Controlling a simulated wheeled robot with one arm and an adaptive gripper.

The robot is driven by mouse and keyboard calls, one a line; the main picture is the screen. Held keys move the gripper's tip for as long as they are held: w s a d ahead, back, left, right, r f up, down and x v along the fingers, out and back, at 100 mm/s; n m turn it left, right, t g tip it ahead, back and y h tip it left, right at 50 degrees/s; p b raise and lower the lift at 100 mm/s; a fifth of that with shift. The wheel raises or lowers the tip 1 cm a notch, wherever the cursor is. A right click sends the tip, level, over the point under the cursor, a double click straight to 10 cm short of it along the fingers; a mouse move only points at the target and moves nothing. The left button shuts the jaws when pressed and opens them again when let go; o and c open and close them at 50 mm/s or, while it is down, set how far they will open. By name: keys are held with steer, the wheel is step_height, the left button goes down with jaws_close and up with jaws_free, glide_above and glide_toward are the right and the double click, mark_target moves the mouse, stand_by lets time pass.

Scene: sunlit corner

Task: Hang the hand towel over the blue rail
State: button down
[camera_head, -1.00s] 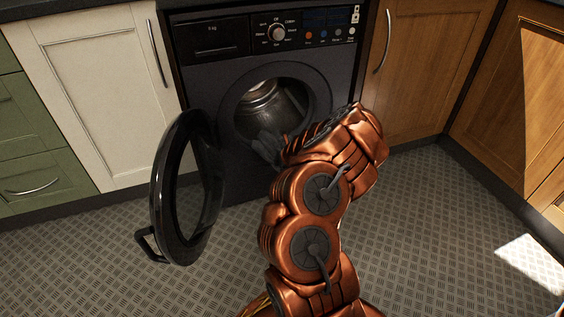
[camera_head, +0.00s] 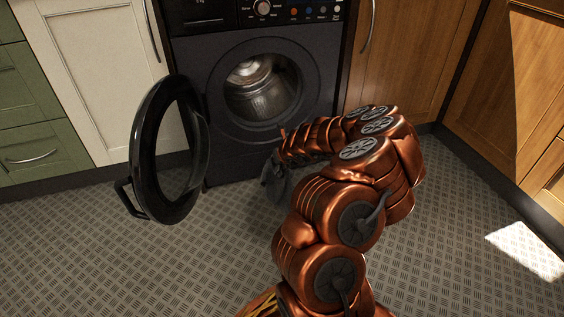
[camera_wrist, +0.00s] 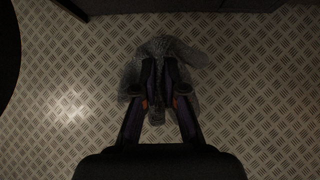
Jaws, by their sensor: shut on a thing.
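My gripper (camera_wrist: 160,92) is shut on a crumpled grey cloth, which looks like the hand towel (camera_wrist: 190,52), in the wrist view. The cloth bunches around and beyond the fingertips, above the patterned floor. In the head view the towel (camera_head: 279,190) hangs as a small grey bundle below the end of my arm, in front of the washing machine's lower front. The gripper fingers are hard to make out in that view. The blue rail is not seen in either view.
The washing machine (camera_head: 225,150) has its round door (camera_head: 140,165) swung open to the left. Its drum (camera_head: 262,88) shows bare metal. A white cupboard (camera_head: 95,80), green drawers (camera_head: 30,110) and wooden cupboards (camera_head: 410,60) stand around it. The floor (camera_head: 460,230) at right is clear.

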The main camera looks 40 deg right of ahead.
steer(key=shift+s+a, duration=0.25)
steer(key=shift+s, duration=0.1)
steer(key=shift+d+r, duration=0.1)
steer(key=shift+d, duration=0.05)
